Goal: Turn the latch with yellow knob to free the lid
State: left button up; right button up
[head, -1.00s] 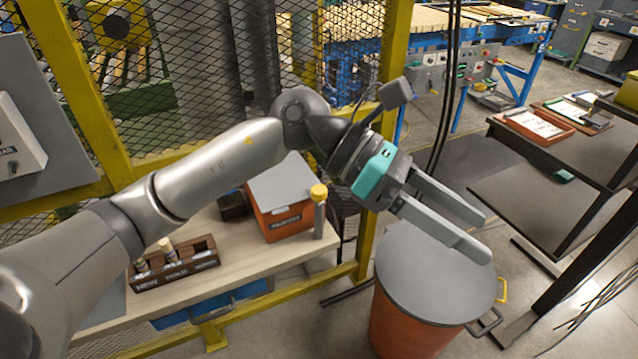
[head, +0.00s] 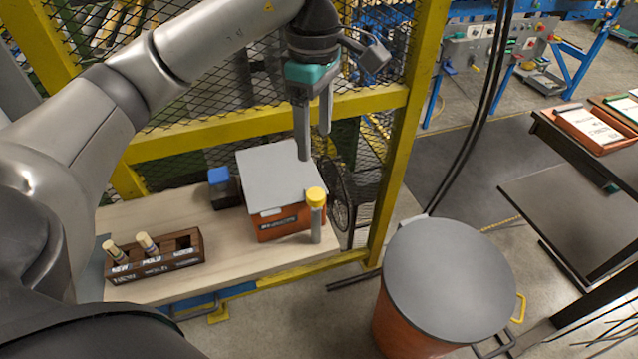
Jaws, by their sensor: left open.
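An orange box (head: 277,222) with a flat grey lid (head: 280,172) sits on the pale wood bench. A yellow knob (head: 316,196) tops an upright grey post (head: 316,226) at the box's front right corner. I cannot tell how the post joins the box, and no separate latch arm is clear. The lid lies closed on the box. My left gripper (head: 314,145) points down above the lid's right edge, behind and above the knob. Its fingers are apart with nothing between them, and do not touch the knob. My right gripper is not in view.
A dark wooden rack (head: 156,263) with labelled slots and two pegs stands at the bench's left. A small dark block with a blue top (head: 220,184) is left of the box. A yellow fence post (head: 408,130) rises behind the bench. A lidded orange drum (head: 450,278) stands right.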

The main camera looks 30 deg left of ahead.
aim_at(316, 193)
pick_arm(q)
notch_tip(316, 193, down, 12)
jog(key=shift+r, duration=0.15)
jog(key=shift+f+p, duration=0.3)
jog(key=shift+f, duration=0.45)
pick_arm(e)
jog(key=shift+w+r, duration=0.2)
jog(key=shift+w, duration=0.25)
pick_arm(q)
grip_shut()
